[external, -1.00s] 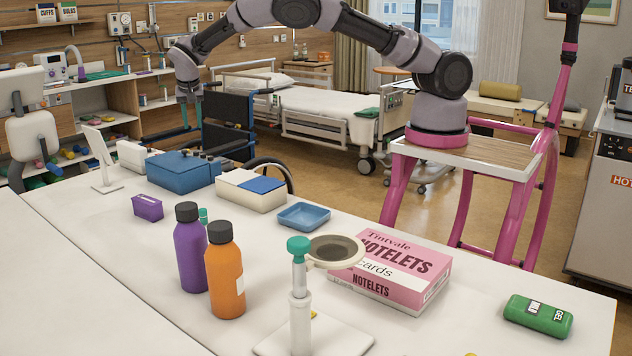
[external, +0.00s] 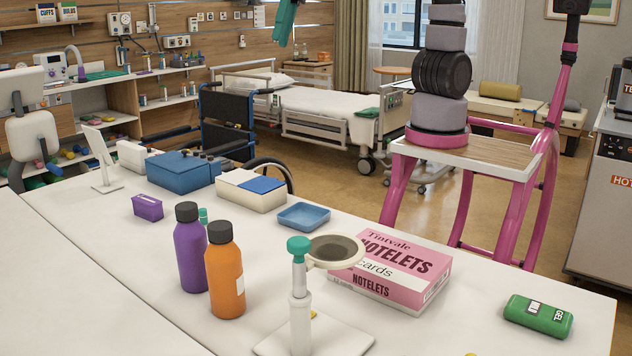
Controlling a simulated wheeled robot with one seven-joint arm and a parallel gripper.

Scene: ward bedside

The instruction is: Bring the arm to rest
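My arm (external: 440,70) stands upright on its pink mount, and its upper links run out of the top of the picture. Of my gripper (external: 284,24), only teal finger parts show at the top edge, pointing down in front of the wall and window area. The rest of it is cut off by the frame. I cannot tell whether the fingers are apart. Nothing is seen hanging from them, and they are well clear of the table.
The white table (external: 110,270) holds a purple bottle (external: 190,250), an orange bottle (external: 225,280), a magnifier stand (external: 300,300), a pink notelets box (external: 395,270), a blue tray (external: 303,216) and a green gel pack (external: 538,316). A wheelchair (external: 228,125) and bed (external: 325,105) stand behind.

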